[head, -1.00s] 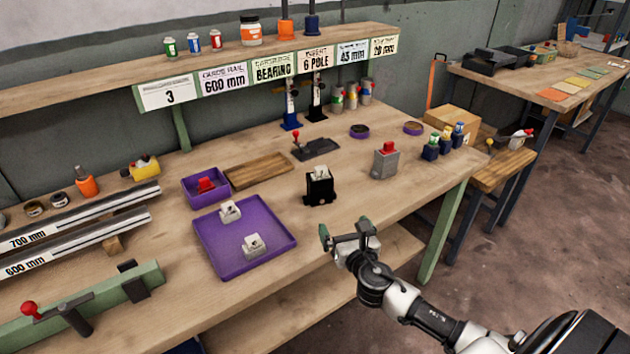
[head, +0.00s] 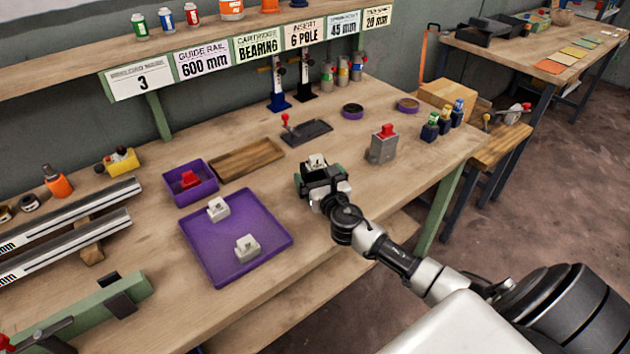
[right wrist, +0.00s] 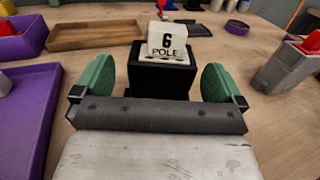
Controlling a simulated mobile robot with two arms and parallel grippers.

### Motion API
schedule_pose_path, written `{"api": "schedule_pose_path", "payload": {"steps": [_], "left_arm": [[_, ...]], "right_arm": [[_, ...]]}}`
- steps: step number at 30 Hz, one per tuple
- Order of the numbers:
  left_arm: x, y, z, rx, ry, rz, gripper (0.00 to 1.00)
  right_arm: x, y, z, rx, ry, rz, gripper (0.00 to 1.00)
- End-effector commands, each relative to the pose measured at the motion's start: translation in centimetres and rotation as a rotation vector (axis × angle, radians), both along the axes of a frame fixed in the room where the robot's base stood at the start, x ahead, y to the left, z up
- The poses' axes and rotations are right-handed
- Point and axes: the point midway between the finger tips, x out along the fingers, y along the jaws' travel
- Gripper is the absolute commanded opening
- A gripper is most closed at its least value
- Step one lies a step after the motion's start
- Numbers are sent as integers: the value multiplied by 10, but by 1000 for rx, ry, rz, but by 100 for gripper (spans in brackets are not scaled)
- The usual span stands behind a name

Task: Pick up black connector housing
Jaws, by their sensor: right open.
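The black connector housing (right wrist: 160,81) stands upright on the bench in the right wrist view, with a white insert (right wrist: 167,42) marked "6 POLE" in its top. My right gripper (right wrist: 159,84) is open, with one green fingertip on either side of the housing's near part. My left gripper is not in view.
Left of the housing are a purple tray (head: 215,266) with two white inserts, a small purple bin (head: 207,190) with a red part, and an empty wooden tray (head: 247,160). A grey housing with a red top (head: 382,148) stands to the right. A black fixture (head: 309,133) lies behind.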

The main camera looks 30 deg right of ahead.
Motion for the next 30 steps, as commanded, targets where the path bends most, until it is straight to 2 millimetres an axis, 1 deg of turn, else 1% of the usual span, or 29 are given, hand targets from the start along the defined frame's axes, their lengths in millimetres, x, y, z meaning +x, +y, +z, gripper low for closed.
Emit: {"api": "schedule_pose_path", "payload": {"steps": [1,3,6,10,15,16,27,28,30], "left_arm": [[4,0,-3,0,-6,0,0],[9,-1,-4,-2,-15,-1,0],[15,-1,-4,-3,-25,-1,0],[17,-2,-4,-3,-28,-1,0],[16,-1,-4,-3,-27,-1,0],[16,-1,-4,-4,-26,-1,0],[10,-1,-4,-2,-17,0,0],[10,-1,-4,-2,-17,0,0],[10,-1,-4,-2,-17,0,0]], "right_arm": [[9,-3,-3,1,-1,-3,100],[18,-6,-5,1,-2,-3,100],[31,-9,-4,2,-2,-2,100],[37,-10,-4,1,-1,-1,100],[37,-10,-4,0,-1,0,100],[37,-10,-4,0,-1,0,98],[36,-10,-4,0,-1,0,42],[36,-10,-4,0,-1,0,38],[37,-10,-3,-1,-3,-1,38]]}}
